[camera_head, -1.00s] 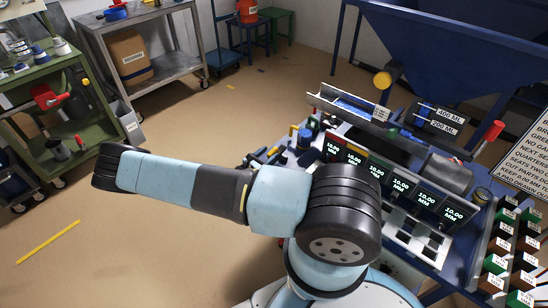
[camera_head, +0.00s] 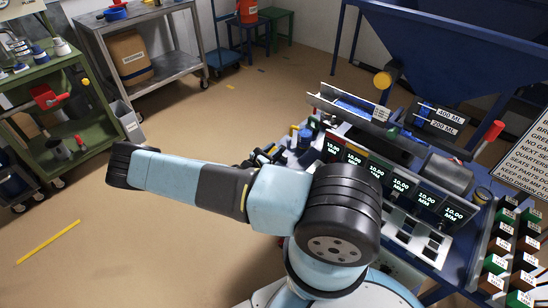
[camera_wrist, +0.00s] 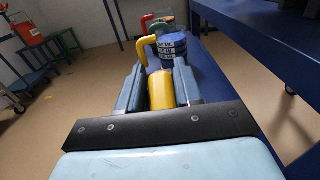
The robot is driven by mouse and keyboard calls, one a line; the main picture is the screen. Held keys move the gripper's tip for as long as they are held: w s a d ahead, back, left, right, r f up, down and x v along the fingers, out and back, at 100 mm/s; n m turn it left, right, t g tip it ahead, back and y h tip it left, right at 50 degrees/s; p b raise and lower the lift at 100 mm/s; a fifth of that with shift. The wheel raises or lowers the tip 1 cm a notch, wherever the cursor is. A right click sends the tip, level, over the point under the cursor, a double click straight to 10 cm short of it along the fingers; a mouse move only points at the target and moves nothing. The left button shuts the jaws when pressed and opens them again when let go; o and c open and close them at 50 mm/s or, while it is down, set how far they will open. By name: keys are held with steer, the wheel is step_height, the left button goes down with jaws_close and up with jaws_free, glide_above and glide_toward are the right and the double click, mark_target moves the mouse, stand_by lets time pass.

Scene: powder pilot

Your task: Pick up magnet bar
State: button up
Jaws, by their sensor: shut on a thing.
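In the wrist view, a yellow cylinder (camera_wrist: 161,91) sits between the two blue-grey fingers of my gripper (camera_wrist: 159,86). The fingers are shut on its sides. A bent yellow handle (camera_wrist: 148,44) rises just beyond it; I cannot tell whether the two are one piece. No label shows on the yellow cylinder, so the pictures alone do not confirm that it is the magnet bar.
Blue labelled discs (camera_wrist: 172,46) are stacked just beyond the fingers, with red and green handles behind. The blue bench (camera_head: 455,250) carries displays reading 10.00 MM (camera_head: 400,185). Labelled blocks (camera_head: 495,262) stand at right. Open floor (camera_head: 170,110) lies left.

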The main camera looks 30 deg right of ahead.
jaws_close()
steer(key=shift+r, duration=0.55)
steer(key=s+a+r, duration=0.3)
steer(key=s+r, duration=0.9)
steer(key=s, duration=0.1)
steer(key=shift+s, duration=0.4)
steer(key=shift+w, duration=0.15)
